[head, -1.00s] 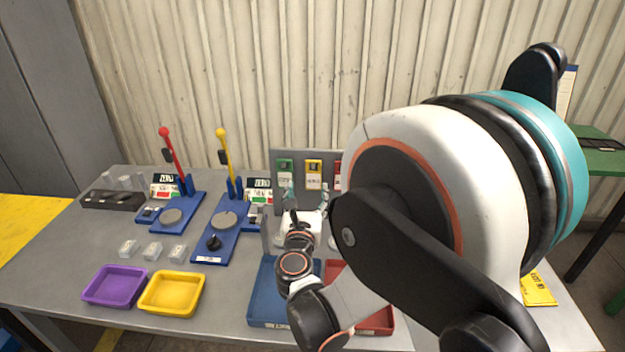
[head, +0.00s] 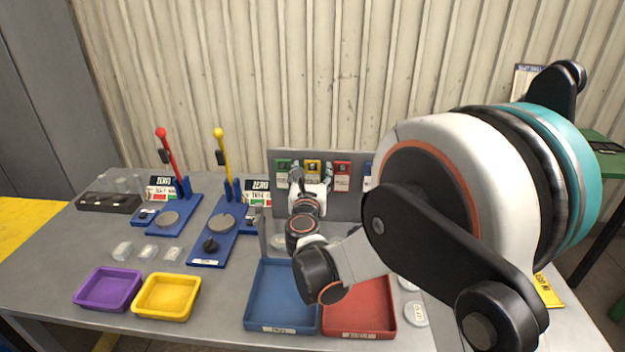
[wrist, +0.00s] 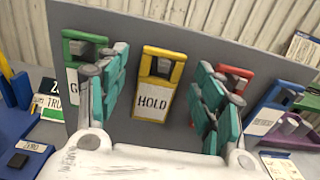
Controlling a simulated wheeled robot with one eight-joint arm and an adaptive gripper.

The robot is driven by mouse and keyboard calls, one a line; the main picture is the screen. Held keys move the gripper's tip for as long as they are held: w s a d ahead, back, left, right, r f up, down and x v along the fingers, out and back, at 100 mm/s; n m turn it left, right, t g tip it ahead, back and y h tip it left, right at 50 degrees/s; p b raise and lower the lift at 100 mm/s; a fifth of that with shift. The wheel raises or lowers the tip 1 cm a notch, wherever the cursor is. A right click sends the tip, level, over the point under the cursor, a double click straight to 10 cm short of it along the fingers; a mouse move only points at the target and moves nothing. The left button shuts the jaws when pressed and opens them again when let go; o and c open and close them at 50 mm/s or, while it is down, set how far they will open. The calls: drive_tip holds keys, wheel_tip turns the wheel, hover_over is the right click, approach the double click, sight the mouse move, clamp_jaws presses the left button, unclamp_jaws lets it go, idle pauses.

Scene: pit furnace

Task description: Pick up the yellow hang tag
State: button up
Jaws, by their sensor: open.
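The yellow hang tag (wrist: 155,85), marked HOLD, hangs on the upright grey board (wrist: 190,140) in the wrist view. Its top also shows in the head view (head: 312,166), with its lower part hidden behind my gripper. My gripper (wrist: 160,90) is open, with one teal finger on each side of the yellow tag and a gap on both sides. In the head view my gripper (head: 309,178) is in front of the board. A green tag (wrist: 82,55) is partly behind the left finger and a red tag (wrist: 232,80) partly behind the right finger.
A blue tray (head: 283,290) and a red tray (head: 360,300) lie on the table below my arm. Lever stands with red and yellow handles (head: 229,160) stand left of the board.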

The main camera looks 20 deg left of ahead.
drive_tip(key=c, duration=1)
drive_tip(key=shift+o, duration=0.2)
drive_tip(key=shift+r, duration=0.1)
